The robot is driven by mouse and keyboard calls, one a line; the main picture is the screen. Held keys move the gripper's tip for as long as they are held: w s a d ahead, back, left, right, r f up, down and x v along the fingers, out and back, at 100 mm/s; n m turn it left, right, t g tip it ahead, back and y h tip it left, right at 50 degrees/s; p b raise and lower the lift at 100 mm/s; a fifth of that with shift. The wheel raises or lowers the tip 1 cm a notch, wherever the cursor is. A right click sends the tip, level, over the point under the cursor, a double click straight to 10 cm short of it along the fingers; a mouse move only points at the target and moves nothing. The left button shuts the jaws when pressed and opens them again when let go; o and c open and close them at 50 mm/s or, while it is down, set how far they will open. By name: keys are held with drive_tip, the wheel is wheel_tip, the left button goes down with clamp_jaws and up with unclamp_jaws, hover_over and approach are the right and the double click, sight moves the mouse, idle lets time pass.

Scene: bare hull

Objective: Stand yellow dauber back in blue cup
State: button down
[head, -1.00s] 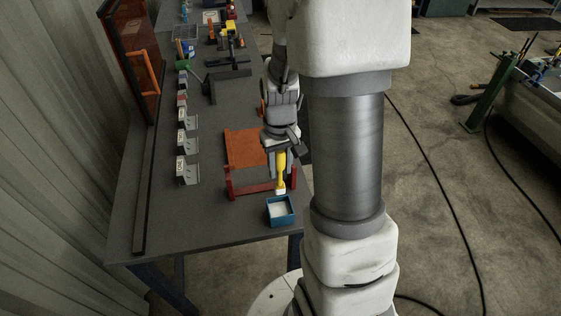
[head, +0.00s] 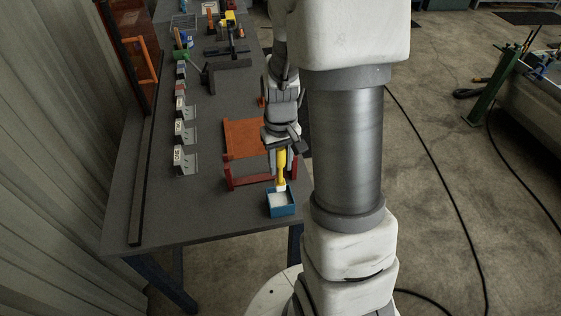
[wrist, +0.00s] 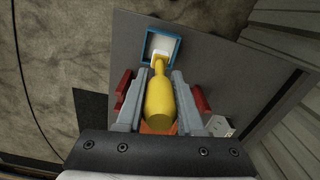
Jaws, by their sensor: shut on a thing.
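The yellow dauber (head: 281,166) hangs tip down in my gripper (head: 281,160), its white end at the back rim of the blue cup (head: 281,210). In the wrist view my gripper (wrist: 158,88) is shut on the yellow dauber (wrist: 160,101), one finger on each side. The white tip overlaps the blue cup (wrist: 177,53) there. The cup is a square, open box with a pale inside, standing near the table's front right corner. I cannot tell whether the tip is inside the cup or just above it.
An orange-red rack (head: 240,140) stands on the grey table (head: 190,215) just behind the cup, close to my gripper. Several small labelled brackets (head: 184,161) line the left side. The table's front left is clear.

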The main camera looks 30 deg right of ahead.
sight(281, 182)
drive_tip(key=shift+f+b, duration=2)
drive_tip(key=shift+f, duration=0.65)
drive_tip(key=shift+f+b, duration=0.55)
drive_tip(key=shift+b, duration=0.05)
unclamp_jaws()
drive_tip(key=shift+r+p, duration=3.4)
drive_tip(key=shift+r, duration=1.15)
